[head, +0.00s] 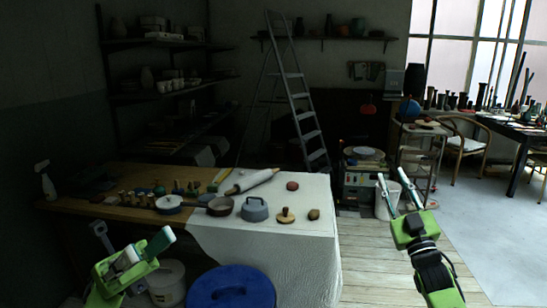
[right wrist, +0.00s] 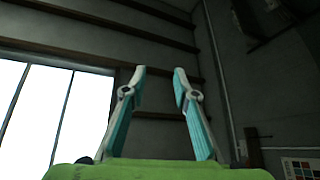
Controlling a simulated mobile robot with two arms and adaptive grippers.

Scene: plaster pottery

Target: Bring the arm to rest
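My left gripper (head: 130,235) is low at the left, in front of the table's near edge. Its two fingers stand apart and nothing shows between them. My right gripper (head: 393,176) is raised at the right of the head view, pointing up, clear of the table. Its fingers are apart and empty.
A work table with a white cloth (head: 315,235) holds a rolling pin (head: 252,181), a grey lidded pot (head: 254,209) and small tools. A blue lidded bin (head: 230,288) stands before it. A stepladder (head: 296,95) stands behind.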

